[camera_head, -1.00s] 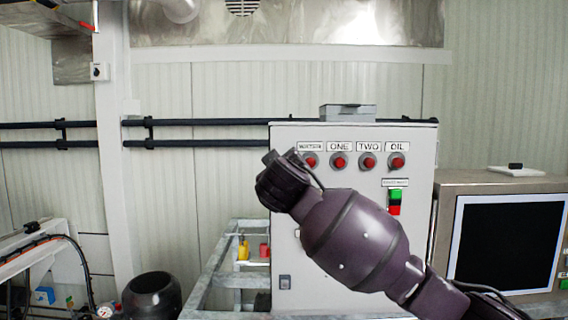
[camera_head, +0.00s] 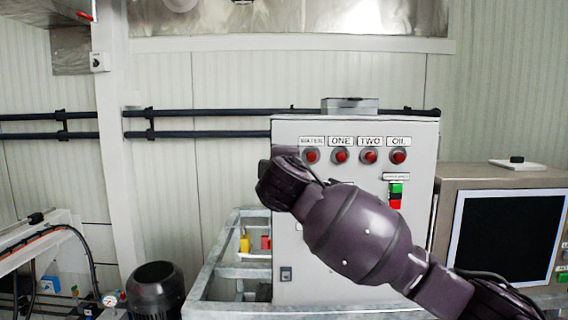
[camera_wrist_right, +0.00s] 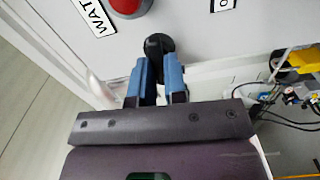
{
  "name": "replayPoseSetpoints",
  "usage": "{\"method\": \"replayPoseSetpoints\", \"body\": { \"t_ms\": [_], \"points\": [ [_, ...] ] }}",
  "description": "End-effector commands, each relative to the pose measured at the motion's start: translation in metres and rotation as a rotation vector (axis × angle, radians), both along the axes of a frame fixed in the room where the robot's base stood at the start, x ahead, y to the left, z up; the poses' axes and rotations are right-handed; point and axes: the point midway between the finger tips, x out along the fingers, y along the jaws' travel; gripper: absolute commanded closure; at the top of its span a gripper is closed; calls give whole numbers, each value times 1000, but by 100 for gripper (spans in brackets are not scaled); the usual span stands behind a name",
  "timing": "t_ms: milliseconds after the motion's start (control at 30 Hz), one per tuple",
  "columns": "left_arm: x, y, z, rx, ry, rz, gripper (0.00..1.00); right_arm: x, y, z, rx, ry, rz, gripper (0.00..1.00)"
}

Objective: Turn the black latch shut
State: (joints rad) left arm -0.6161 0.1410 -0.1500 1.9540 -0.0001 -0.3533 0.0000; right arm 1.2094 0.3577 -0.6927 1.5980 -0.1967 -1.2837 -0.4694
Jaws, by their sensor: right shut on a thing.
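The black latch (camera_wrist_right: 156,42) shows in the right wrist view on the edge of the light grey cabinet (camera_head: 350,265). My right gripper (camera_wrist_right: 158,68) has its two blue fingers shut on the latch, one on either side, with the latch's dark rounded end showing past the fingertips. In the head view my purple right arm reaches in from the lower right, and its wrist covers the latch at the cabinet's left edge. The latch's exact angle is hard to tell. My left gripper is in neither view.
Several red buttons (camera_head: 369,157) and a green-and-red switch (camera_head: 396,195) sit on the cabinet front near my arm. A metal frame (camera_head: 228,262) stands left of it. A monitor (camera_head: 508,238) is at the right. A black motor (camera_head: 155,291) stands lower left.

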Motion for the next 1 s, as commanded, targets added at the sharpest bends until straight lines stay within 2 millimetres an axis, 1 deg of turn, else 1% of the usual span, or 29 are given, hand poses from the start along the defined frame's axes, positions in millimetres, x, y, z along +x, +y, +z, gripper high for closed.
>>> {"method": "replayPoseSetpoints", "body": {
  "t_ms": [300,733,767,900,1000],
  "points": [
    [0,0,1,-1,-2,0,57,0,0,0,-81,-1,0,100],
    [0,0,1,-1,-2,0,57,0,0,0,-90,0,0,100],
    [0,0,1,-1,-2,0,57,0,0,0,-90,0,0,84],
    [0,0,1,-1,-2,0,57,0,0,0,-89,0,0,63],
    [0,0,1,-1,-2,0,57,0,0,0,-89,0,0,62]
  ]
}}
